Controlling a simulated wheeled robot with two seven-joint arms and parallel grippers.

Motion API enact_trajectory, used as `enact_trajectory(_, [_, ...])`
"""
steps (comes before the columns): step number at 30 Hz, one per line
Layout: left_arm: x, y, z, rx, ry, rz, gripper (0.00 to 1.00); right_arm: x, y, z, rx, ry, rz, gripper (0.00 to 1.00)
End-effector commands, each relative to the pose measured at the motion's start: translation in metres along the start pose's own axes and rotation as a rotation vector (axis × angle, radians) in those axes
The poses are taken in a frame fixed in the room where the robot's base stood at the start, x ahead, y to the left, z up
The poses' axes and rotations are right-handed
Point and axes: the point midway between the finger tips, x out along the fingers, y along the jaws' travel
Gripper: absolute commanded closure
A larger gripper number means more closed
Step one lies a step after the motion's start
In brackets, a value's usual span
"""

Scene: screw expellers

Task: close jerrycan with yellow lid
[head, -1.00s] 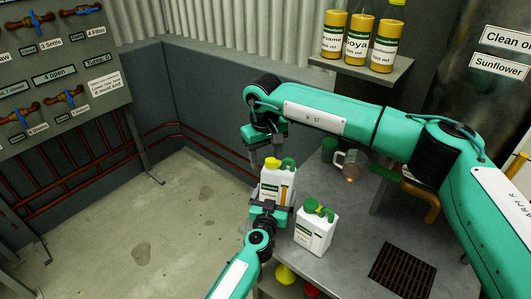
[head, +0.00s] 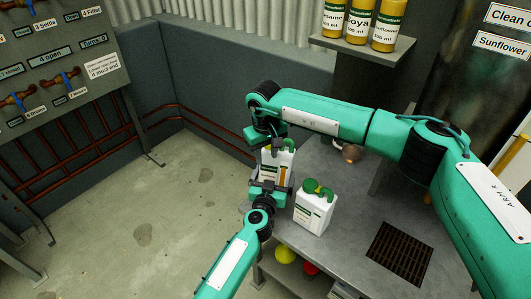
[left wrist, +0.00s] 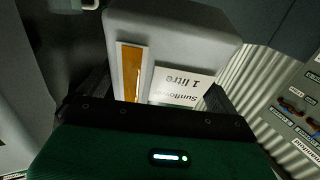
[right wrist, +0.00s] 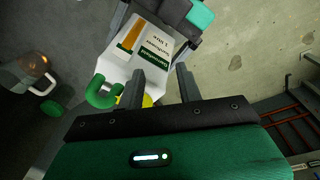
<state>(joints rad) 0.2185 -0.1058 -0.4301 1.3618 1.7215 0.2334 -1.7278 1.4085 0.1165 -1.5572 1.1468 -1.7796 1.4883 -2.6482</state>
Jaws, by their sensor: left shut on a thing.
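A white jerrycan (head: 278,166) with a Sunflower 1 litre label, amber level strip and green handle stands upright at the bench's left edge. My left gripper (head: 270,187) is shut on its lower body, which also shows in the left wrist view (left wrist: 185,45). The yellow lid (right wrist: 148,100) shows partly in the right wrist view at the jerrycan's top, behind one finger; whether it is seated I cannot tell.
A second white jerrycan (head: 313,212) with green handle and cap stands close to the right. A mug (right wrist: 32,72) and a loose green lid (right wrist: 52,108) lie behind. A floor-like grate (head: 400,254) is set in the bench. Bottles stand on a shelf (head: 365,48) above.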

Motion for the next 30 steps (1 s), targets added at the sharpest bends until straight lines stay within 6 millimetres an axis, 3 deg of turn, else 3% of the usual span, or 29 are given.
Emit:
enact_trajectory(1, [0.002,0.002,-0.007,0.0,0.012,0.004,0.68,0.001,-0.003,0.001,-0.004,-0.003,-0.004,0.78])
enact_trajectory(4, [0.002,0.002,-0.007,0.0,0.011,0.004,0.68,0.001,-0.003,0.001,-0.004,-0.003,-0.004,0.98])
enact_trajectory(9, [0.002,0.002,-0.006,0.0,0.01,0.003,0.68,0.001,-0.003,0.001,-0.004,-0.002,-0.004,1.0])
enact_trajectory(13, [0.002,0.002,-0.006,0.0,0.009,0.003,0.68,0.0,-0.003,0.001,-0.003,-0.002,-0.004,0.77])
enact_trajectory(23, [0.001,0.002,-0.005,0.0,0.008,0.003,0.68,-0.003,-0.003,0.0,-0.003,-0.001,-0.004,0.77])
enact_trajectory(30, [0.001,0.002,-0.005,0.0,0.008,0.003,0.68,-0.039,-0.002,-0.001,-0.002,0.002,-0.003,0.77])
